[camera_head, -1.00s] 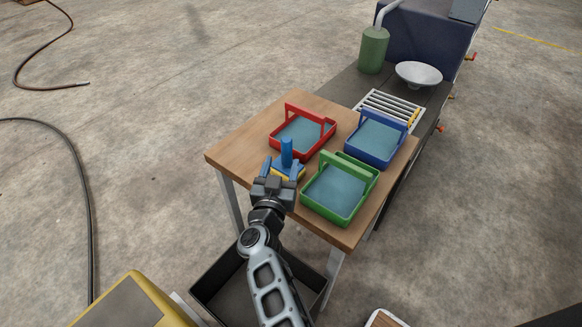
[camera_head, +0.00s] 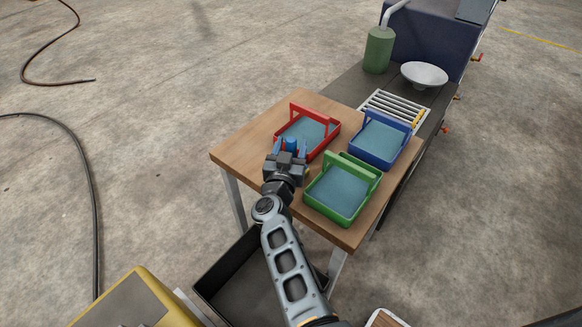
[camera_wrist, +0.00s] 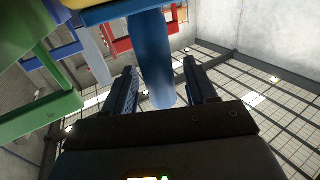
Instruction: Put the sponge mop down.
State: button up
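The sponge mop has an upright blue handle (camera_head: 291,144) and stands on the wooden table (camera_head: 252,131) beside the red tray. In the head view my gripper (camera_head: 290,150) hides most of its base, with only a bit of yellow showing at the right. In the wrist view the blue handle (camera_wrist: 153,55) reaches between my two fingers, with a visible gap on either side. My gripper (camera_wrist: 162,88) is open around the handle and not closed on it. The blue and yellow base lies at the top of that view.
A red tray (camera_head: 330,139), a blue tray (camera_head: 400,152) and a green tray (camera_head: 366,208) with upright handles stand close by on the table. A slatted rack (camera_head: 388,104), white dish (camera_head: 424,73) and green bottle (camera_head: 379,50) stand beyond. A dark open bin (camera_head: 220,270) is below the front edge.

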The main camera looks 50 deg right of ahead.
grip_shut()
dwell(0.3)
jog(key=shift+r, duration=0.1)
